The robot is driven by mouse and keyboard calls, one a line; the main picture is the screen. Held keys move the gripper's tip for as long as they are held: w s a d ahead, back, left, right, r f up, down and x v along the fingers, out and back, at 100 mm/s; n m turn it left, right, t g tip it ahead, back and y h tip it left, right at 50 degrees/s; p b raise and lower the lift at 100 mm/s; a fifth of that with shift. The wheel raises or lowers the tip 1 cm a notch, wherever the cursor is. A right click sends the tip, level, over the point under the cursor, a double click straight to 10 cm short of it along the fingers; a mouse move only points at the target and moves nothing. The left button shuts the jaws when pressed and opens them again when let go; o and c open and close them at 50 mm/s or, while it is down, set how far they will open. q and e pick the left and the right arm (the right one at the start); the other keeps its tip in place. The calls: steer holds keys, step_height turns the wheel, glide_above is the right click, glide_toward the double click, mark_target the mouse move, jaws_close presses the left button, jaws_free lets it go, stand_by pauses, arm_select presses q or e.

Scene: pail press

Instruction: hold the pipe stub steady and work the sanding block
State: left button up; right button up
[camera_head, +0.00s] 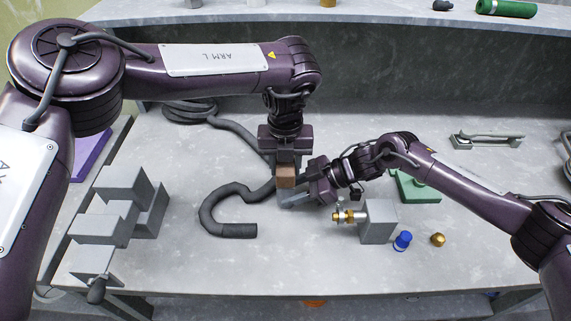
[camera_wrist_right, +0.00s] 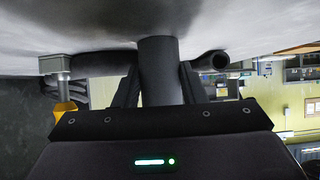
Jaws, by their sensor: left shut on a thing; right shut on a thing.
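My left gripper (camera_head: 286,158) points straight down near the middle of the bench and is shut on the brown sanding block (camera_head: 286,182). My right gripper (camera_head: 312,184) comes in from the right and is shut on the grey pipe stub (camera_head: 297,200), which sticks out to the left. In the right wrist view, the stub (camera_wrist_right: 160,70) shows as a dark cylinder between the two fingers. The block is just above the stub in the head view; I cannot tell whether they touch. The stub's gripped end is hidden.
A dark hose (camera_head: 209,215) curls left of the grippers. Grey stepped blocks (camera_head: 120,215) stand at left. A grey block with a brass fitting (camera_head: 379,221), a blue cap (camera_head: 402,240), a brass nut (camera_head: 438,239) and a green item (camera_head: 418,188) are at right. The front middle is clear.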

arm_select(q)
steer(key=shift+s, duration=1)
arm_select(e)
steer(key=shift+r, duration=0.1)
arm_select(q)
steer(key=shift+w, duration=0.15)
arm_select(e)
steer(key=shift+w, duration=0.1)
arm_select(q)
steer(key=shift+w, duration=0.95)
steer(key=shift+s, duration=0.1)
steer(key=shift+s+f, duration=0.1)
steer(key=shift+s, duration=0.9)
